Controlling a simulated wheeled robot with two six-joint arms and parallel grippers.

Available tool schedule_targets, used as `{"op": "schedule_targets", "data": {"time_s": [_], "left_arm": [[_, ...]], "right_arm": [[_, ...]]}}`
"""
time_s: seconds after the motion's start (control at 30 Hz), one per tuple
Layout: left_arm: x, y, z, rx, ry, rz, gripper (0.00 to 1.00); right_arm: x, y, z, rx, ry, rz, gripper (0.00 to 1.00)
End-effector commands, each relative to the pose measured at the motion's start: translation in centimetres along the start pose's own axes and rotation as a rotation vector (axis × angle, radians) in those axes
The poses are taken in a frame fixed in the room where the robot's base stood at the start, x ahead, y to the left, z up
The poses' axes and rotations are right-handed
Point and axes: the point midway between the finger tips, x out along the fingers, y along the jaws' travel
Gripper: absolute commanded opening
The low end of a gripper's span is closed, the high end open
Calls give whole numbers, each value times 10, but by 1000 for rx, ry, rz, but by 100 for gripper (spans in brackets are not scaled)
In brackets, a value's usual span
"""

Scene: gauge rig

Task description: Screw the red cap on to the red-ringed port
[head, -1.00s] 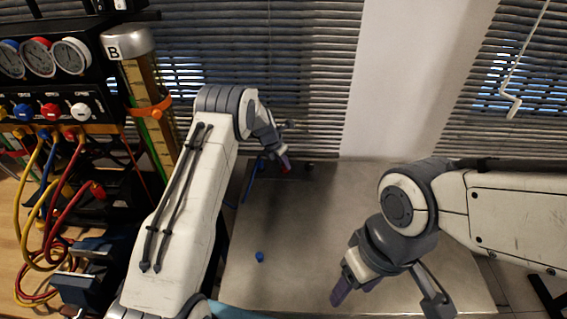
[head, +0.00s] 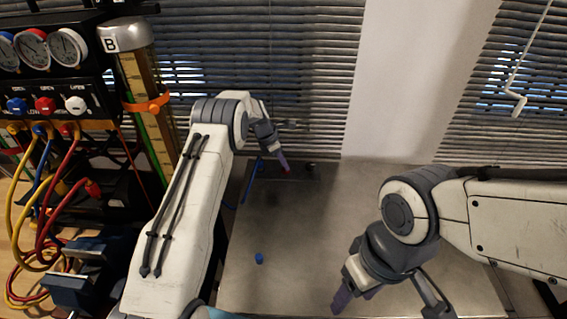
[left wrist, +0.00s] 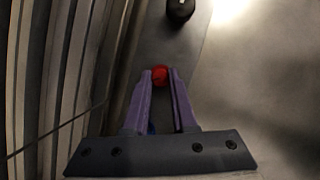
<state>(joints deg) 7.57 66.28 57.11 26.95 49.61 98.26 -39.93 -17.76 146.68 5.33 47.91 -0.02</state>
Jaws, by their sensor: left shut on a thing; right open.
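The red cap (left wrist: 160,75) is between the purple fingertips of my left gripper (left wrist: 161,80) in the left wrist view, and the fingers are shut on it. In the head view my left gripper (head: 284,162) points down at the far edge of the metal table, with the red cap (head: 287,170) just showing at its tip. A dark plate (head: 306,173) lies under and beside the tip. I cannot make out a red-ringed port; the gripper and cap may hide it. My right gripper (head: 342,300) is open and empty over the table's front part.
A dark round fitting (left wrist: 180,8) stands just beyond the cap; it also shows in the head view (head: 310,165). A blue cap (head: 259,258) lies on the metal table (head: 300,225). A gauge rig (head: 50,85) with hoses stands left. Blinds (head: 310,80) rise behind.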

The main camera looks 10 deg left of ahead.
Motion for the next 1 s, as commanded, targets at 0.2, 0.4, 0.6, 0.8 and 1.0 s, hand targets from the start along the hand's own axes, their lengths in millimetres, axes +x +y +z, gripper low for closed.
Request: {"op": "schedule_targets", "data": {"time_s": [0.2,0.4,0.6,0.8,1.0], "left_arm": [[8,-5,-1,257,0,-122,0],[7,-7,0,370,0,-174,0],[6,-8,0,377,1,-182,0],[6,-8,0,376,0,-180,43],[3,-5,-1,374,0,-172,43]], "right_arm": [[12,1,1,0,0,0,60],[16,1,1,0,0,0,60],[16,1,1,0,0,0,60],[16,1,1,0,0,0,60],[16,1,1,0,0,0,60]]}}
